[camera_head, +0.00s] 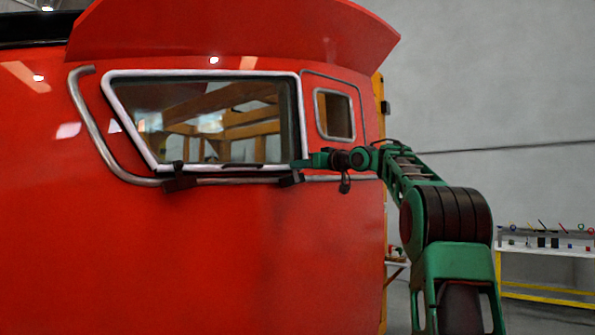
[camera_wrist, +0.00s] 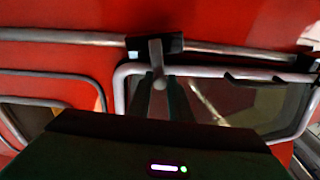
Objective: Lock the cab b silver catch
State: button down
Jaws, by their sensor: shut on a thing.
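The silver catch (camera_wrist: 157,60) shows in the wrist view as a short grey lever standing against a black bracket (camera_wrist: 172,43) on the grey rail. My gripper (camera_wrist: 160,96) reaches up to the lever and is shut on it; the dark fingers and gripper body hide its lower part. In the head view my gripper (camera_head: 300,164) is at the lower right corner of the cab window, just above a black bracket (camera_head: 291,178). The catch itself is too small to make out there.
The red cab (camera_head: 240,250) fills the left. A silver-framed window (camera_head: 215,120) and a bent grey handrail (camera_head: 86,120) sit on it. Another black bracket (camera_head: 180,181) is farther left. A yellow workbench (camera_head: 545,252) with tools stands at the right.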

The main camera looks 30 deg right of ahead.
jog(key=c, duration=1.6)
grip_release()
jog(key=s, duration=0.3)
jog(key=s+d, duration=0.1)
jog(key=s, duration=0.6)
jog(key=shift+s+d, duration=0.25)
jog(key=shift+s, duration=0.05)
jog(key=shift+f, duration=0.1)
jog(key=s+a+f+m+g+h, duration=0.1)
jog(key=s+a+f+m+g, duration=0.15)
jog(key=f, duration=0.75)
jog(key=s+a+f+m+g+h, duration=0.1)
jog(key=s+a+f+g+h, duration=0.15)
jog(key=f, duration=0.65)
jog(key=s+a+f+m+g+h, duration=0.1)
jog(key=s+a+f+m+g, duration=0.2)
jog(key=f, duration=0.7)
jog(key=s+a+f+g, duration=0.3)
jog(key=s+f, duration=0.5)
jog(key=s, duration=0.3)
jog(key=s+a+f+m+g+y, duration=0.1)
jog(key=s+a+f+g, duration=0.2)
jog(key=s+f, duration=0.6)
jog(key=s+a+f+g+y, duration=0.1)
jog(key=s+a+f+g, duration=0.3)
jog(key=s+f, duration=0.4)
jog(key=shift+s+f+m, duration=0.2)
jog(key=shift+s, duration=1.1)
jog(key=shift+s+f+m, duration=0.15)
jog(key=shift+s, duration=1.1)
